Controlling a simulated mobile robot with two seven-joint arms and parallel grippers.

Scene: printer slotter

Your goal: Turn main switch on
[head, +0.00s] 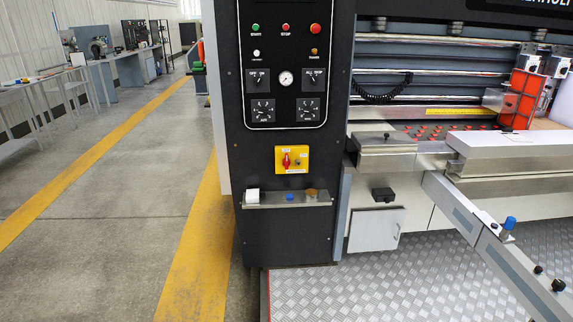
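The main switch is most likely the red rotary knob (287,161) on a yellow plate (292,159), low on the black control cabinet (250,180) in the head view. The knob looks roughly upright, but its small labels are too small to read, so I cannot tell its setting. Above it is a panel with a green START button (255,28), a red STOP button (285,28), a larger red button (315,29), a gauge (286,78) and several selector switches. Neither of my grippers is in view.
A narrow metal shelf (270,205) with small items juts out below the switch. The slotter machine (430,150) and a metal rail (495,250) stand to the right above a diamond-plate platform (400,290). Open concrete floor (100,200) with yellow lines lies to the left; workbenches (110,60) stand behind.

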